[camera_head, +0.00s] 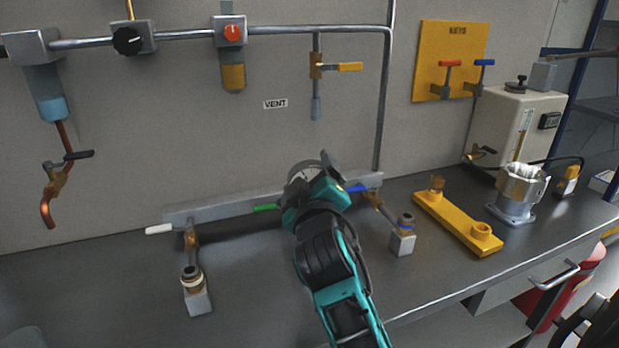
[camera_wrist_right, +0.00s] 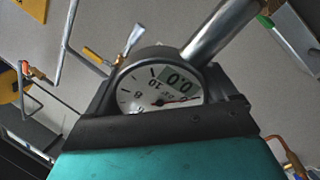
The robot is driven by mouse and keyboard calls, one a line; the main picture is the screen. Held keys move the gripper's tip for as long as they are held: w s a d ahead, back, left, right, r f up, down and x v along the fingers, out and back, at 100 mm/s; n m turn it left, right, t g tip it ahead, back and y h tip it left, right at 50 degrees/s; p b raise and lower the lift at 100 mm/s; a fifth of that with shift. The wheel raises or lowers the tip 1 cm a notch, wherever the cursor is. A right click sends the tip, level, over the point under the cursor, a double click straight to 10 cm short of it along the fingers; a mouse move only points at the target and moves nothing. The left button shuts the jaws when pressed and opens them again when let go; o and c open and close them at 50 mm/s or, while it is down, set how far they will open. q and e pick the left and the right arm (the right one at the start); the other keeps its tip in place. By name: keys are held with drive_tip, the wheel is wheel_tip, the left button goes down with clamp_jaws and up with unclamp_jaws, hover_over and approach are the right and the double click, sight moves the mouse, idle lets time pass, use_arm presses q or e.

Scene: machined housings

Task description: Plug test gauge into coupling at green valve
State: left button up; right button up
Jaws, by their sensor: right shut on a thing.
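The test gauge (camera_head: 302,170) is held by my right gripper (camera_head: 320,182) above the bench, in front of the manifold bar. In the right wrist view its round dial (camera_wrist_right: 160,90) shows a needle and a digital 0.0, with the dark gripper jaws closed around it. The green valve handle (camera_head: 266,207) shows just left of the gripper; a green handle end also shows in the wrist view (camera_wrist_right: 265,22). The coupling at the green valve is hidden behind my right arm in the head view. Whether the gauge touches it cannot be told. My left gripper is not in view.
A white-handled valve (camera_head: 160,229) has a coupling (camera_head: 191,276) at left; a blue-handled valve (camera_head: 357,188) has a coupling (camera_head: 404,224) at right. Pipes run along the wall above. A yellow fixture (camera_head: 455,222) and metal cup (camera_head: 518,190) stand at right.

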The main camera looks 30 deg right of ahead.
drive_tip(key=shift+f, duration=0.35)
drive_tip(key=shift+a+f+b, duration=0.1)
drive_tip(key=shift+f+b, duration=0.45)
drive_tip(key=shift+f, duration=0.5)
drive_tip(key=shift+r, duration=0.1)
